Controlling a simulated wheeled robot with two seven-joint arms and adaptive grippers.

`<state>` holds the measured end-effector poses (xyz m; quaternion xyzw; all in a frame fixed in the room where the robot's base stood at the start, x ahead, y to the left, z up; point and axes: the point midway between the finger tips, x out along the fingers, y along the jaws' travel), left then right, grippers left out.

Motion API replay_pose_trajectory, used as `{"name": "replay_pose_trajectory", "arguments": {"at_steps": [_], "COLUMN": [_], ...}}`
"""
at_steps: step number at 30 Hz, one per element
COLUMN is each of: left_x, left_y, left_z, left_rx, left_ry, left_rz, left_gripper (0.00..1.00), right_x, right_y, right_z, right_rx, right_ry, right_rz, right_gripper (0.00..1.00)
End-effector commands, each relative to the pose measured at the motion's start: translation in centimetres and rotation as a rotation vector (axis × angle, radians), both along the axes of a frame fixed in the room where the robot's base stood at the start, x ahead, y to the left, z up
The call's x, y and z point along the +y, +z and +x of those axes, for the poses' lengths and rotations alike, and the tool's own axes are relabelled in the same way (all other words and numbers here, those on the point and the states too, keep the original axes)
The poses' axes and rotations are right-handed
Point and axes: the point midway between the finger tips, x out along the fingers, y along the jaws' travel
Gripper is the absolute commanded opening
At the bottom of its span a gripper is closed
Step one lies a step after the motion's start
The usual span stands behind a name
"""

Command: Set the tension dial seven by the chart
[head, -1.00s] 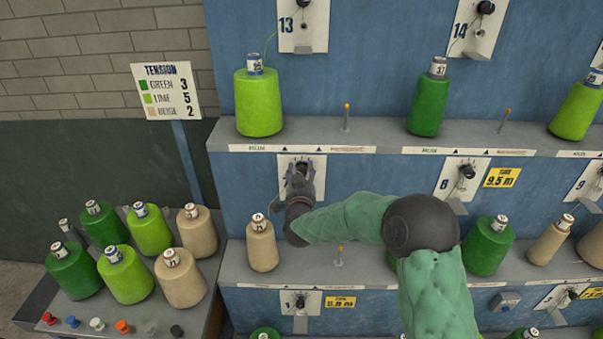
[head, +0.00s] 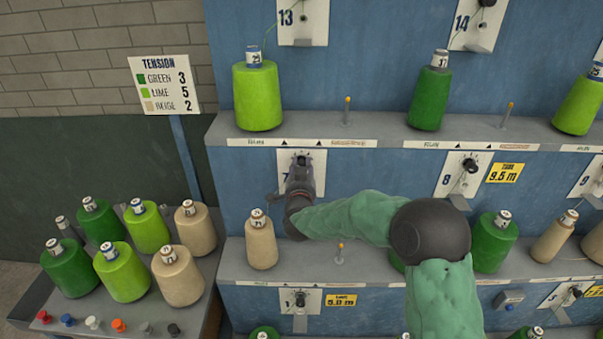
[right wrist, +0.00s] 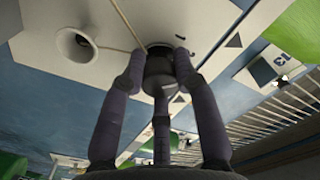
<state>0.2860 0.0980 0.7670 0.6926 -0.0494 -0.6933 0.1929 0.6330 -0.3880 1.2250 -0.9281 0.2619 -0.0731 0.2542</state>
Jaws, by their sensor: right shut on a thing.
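Dial seven's white plate (head: 315,160) is on the blue panel, its number partly covered. My right gripper (head: 301,168) reaches up to it from below. In the right wrist view, its fingers (right wrist: 160,75) are shut around the dark dial knob (right wrist: 159,62). The knob's setting cannot be read. The tension chart (head: 165,84) reads green 3, lime 5, beige 2. A beige cone (head: 261,244) stands on the shelf below and left of dial seven. My left gripper is not in view.
Dial eight (head: 463,172) is to the right, with a yellow tag. A lime cone (head: 257,100) and a green cone (head: 428,98) stand on the upper shelf (head: 385,130). A trolley (head: 205,298) with several cones and coloured knobs is at lower left.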

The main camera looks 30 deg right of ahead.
Motion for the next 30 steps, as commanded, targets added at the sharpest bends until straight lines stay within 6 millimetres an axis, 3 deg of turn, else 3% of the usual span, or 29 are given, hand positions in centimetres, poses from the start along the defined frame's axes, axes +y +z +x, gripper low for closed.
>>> {"name": "replay_pose_trajectory", "arguments": {"at_steps": [4,15,16,18,30], "left_x": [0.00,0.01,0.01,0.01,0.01], "left_y": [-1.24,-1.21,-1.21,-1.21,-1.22], "left_z": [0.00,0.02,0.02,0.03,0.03], "left_rx": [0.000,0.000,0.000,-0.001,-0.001], "left_ry": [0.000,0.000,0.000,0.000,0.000], "left_rz": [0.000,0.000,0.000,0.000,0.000], "left_gripper": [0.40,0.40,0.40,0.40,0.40], "right_x": [0.14,0.20,0.21,0.20,0.28], "right_y": [-0.54,-0.41,-0.42,-0.43,-0.14], "right_z": [-0.01,-0.01,-0.01,-0.02,-0.30], "right_rx": [-0.026,-0.031,-0.031,-0.031,-0.037], "right_ry": [0.002,0.004,0.004,0.004,0.002], "right_rz": [0.052,0.069,0.069,0.069,0.067], "right_gripper": [0.00,0.00,0.36,0.55,0.55]}}
